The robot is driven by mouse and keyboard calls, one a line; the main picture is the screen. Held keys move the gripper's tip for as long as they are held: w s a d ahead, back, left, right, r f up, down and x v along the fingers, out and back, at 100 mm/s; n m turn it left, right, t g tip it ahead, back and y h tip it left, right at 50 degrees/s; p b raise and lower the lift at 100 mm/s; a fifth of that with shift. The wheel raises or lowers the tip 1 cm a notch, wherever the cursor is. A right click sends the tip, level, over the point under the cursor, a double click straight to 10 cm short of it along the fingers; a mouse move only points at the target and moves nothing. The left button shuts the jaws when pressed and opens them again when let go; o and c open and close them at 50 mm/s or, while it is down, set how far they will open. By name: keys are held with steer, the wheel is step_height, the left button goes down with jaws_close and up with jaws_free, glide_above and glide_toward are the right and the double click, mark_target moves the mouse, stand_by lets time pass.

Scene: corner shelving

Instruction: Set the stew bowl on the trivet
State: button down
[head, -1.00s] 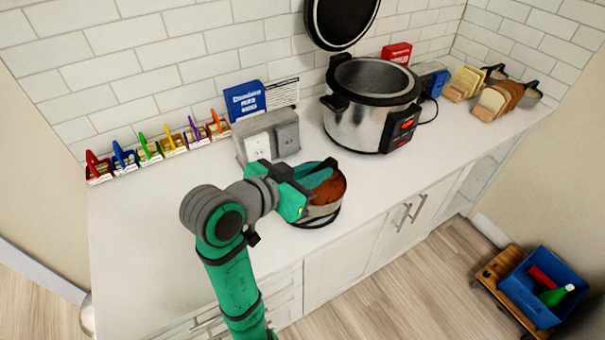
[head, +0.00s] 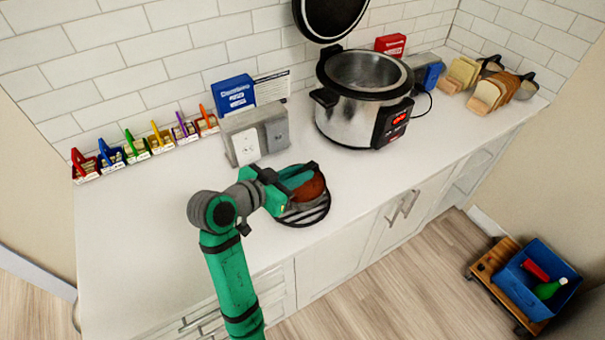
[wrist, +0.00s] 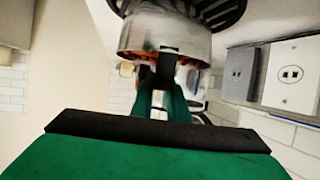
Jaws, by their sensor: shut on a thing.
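The stew bowl (head: 311,190) is a round metal bowl with reddish-brown stew, and my arm's end partly covers it in the head view. My gripper (head: 289,182) is shut on the bowl's near-left side. In the wrist view, which is upside down, the metal bowl (wrist: 150,33) fills the upper middle and my fingers (wrist: 167,65) grip its wall. The trivet (head: 309,216) is round, dark and slatted, on the counter below the bowl. It shows beyond the bowl's base in the wrist view (wrist: 222,10). Whether the bowl touches it I cannot tell.
A large steel cooker (head: 347,116) stands behind to the right. A grey box with outlets (head: 256,138) stands just behind the trivet. Several coloured clips (head: 135,150) line the wall. The counter's left part (head: 140,225) is clear, and its front edge is close to the trivet.

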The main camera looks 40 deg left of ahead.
steer(key=shift+d+f, duration=0.1)
steer(key=shift+d, duration=0.05)
steer(key=shift+s+a, duration=0.45)
steer(key=shift+a, duration=0.1)
steer(key=c, duration=1.7)
jaws_free()
steer(key=shift+w+d+f, duration=0.1)
steer(key=shift+d, duration=0.05)
steer(key=shift+w+d, duration=0.1)
steer(key=v, duration=1.2)
